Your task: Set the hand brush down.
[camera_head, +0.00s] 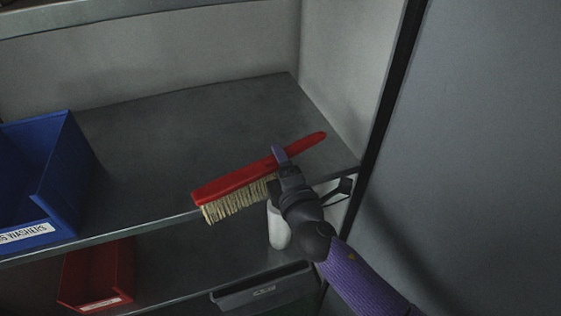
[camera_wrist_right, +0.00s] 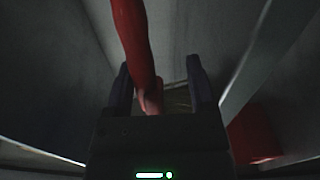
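The hand brush (camera_head: 235,184) has a red back and handle and pale bristles that face down. My right gripper (camera_head: 279,160) is around it where the handle meets the bristled part, with one finger showing over the red. The brush slants across the front edge of the grey shelf (camera_head: 160,150), its handle up to the right. Its bristles overlap the shelf edge, and the brush looks held above it. In the right wrist view the red handle (camera_wrist_right: 138,45) passes between the fingers, nearer the left one; the contact is dark. My left gripper is out of view.
A blue labelled bin (camera_head: 62,180) stands at the shelf's left. A red bin (camera_head: 98,275), a grey bin (camera_head: 265,290) and a white rounded object (camera_head: 278,228) show below. The shelf's middle and back are clear. A cabinet side wall bounds the right.

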